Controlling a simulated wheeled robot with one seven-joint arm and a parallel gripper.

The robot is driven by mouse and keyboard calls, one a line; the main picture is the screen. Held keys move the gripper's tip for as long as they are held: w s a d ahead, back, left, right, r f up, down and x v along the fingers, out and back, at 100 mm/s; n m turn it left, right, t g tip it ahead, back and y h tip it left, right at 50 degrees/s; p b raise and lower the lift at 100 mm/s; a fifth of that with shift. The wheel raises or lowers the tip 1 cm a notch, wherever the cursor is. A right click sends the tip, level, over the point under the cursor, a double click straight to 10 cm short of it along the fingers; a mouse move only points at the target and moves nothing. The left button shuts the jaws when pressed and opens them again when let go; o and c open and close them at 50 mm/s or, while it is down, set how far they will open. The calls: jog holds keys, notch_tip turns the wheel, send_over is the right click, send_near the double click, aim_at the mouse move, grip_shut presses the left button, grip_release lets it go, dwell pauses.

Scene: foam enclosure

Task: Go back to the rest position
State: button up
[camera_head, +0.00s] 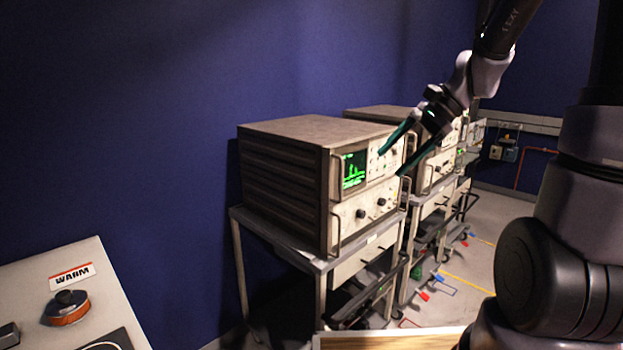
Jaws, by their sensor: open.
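My gripper (391,163) hangs down from the arm at the upper right. Its two dark green fingers are spread apart with nothing between them. In the picture the fingertips overlap the front panel of the nearer instrument (283,182); whether they touch it I cannot tell. That instrument is a boxy grey-brown unit with a lit green screen (354,169), knobs and metal handles. The lower part of my arm fills the right side.
The instrument stands on a metal cart (318,262). A second instrument (372,111) on a cart stands behind it. A panel (62,262) marked WARM with an orange-based knob (66,308) is at lower left. Blue walls (120,110) enclose the left and back.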

jog(key=s+d+r+n+t+h, duration=0.5)
jog(key=s+d+r+n+t, duration=0.1)
jog(key=s+r, duration=0.4)
jog(key=shift+s+r+n+h, duration=0.25)
jog(key=shift+s+n+h, duration=0.15)
jog(key=shift+s+n, duration=0.25)
jog(key=shift+d, duration=0.1)
dwell(0.3)
